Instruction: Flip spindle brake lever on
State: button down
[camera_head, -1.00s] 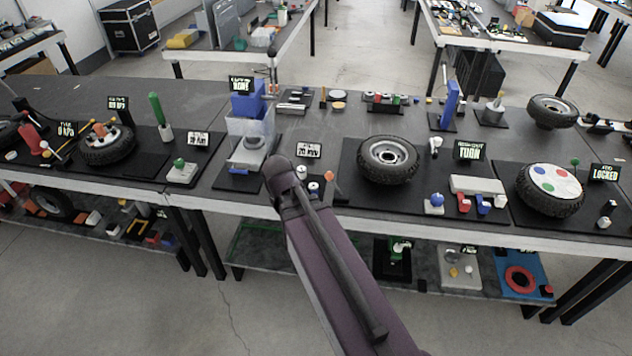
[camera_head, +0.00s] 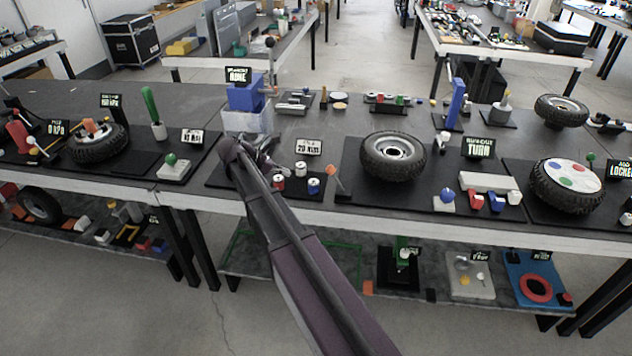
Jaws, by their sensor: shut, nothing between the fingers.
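No readable label says "spindle brake", so I cannot tell for sure which lever it is. A thin lever with an orange tip (camera_head: 332,171) leans at the front left of the middle wheel (camera_head: 393,158). A black-knobbed upright lever (camera_head: 270,44) stands beside the blue box (camera_head: 244,97) behind my arm. My gripper (camera_head: 268,160) is shut and empty, low over the bench beside the clear case (camera_head: 246,121). It is left of the orange-tipped lever and apart from it. My forearm hides part of the gripper and the mat below.
Small red and blue-topped cylinders (camera_head: 296,183) stand just right of my gripper, before a torque sign (camera_head: 308,147). A green-knobbed block (camera_head: 173,166) is to the left. A wheel with coloured discs (camera_head: 568,184) is at the right.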

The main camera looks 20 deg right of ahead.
jog(key=shift+w+n+h, duration=0.5)
jog(key=shift+w+n, duration=0.1)
jog(key=shift+w, duration=0.3)
jog(key=shift+d+b, duration=0.1)
jog(key=shift+b, duration=0.2)
jog(key=b, duration=0.5)
send_near(336, 178)
notch_tip(336, 178, down, 2)
jog(key=w+d, duration=0.1)
jog(key=shift+d, duration=0.85)
